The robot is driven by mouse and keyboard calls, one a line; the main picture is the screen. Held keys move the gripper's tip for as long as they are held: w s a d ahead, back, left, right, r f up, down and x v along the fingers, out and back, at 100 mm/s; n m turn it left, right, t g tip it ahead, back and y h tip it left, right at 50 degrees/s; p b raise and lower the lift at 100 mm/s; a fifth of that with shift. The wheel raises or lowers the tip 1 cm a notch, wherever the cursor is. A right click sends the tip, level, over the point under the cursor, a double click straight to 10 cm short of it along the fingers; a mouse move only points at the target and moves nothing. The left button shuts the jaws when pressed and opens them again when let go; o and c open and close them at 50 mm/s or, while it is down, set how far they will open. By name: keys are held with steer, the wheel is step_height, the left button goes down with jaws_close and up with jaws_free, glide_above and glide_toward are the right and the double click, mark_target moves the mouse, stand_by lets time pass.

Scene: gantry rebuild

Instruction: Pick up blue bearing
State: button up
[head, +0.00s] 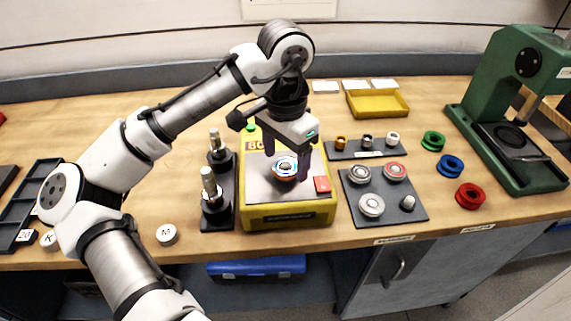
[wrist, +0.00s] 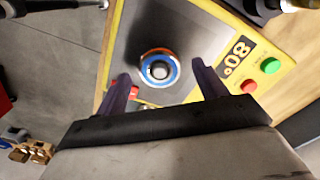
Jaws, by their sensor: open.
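A round metal bearing with a blue ring and an orange-red edge (wrist: 160,69) sits on the grey plate of a yellow heater box (wrist: 113,45). In the head view the bearing (head: 285,166) is on top of the yellow heater box (head: 287,221), partly framed by my gripper. My gripper (head: 286,172) is open above the plate, with one dark finger on each side of the bearing. In the wrist view my gripper (wrist: 161,72) has its fingertips apart and nothing between them is gripped. I cannot tell the height of the fingertips over the plate.
A red block (head: 322,184) lies on the plate's right side. A dark holder with upright shafts (head: 212,190) stands close on the left. A dark tray (head: 388,214) of bearings is right, with green, blue (head: 450,166) and red rings and a green press (head: 510,120) beyond.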

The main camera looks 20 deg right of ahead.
steer(key=shift+f, duration=0.45)
steer(key=c, duration=1.2)
steer(key=shift+r, duration=0.15)
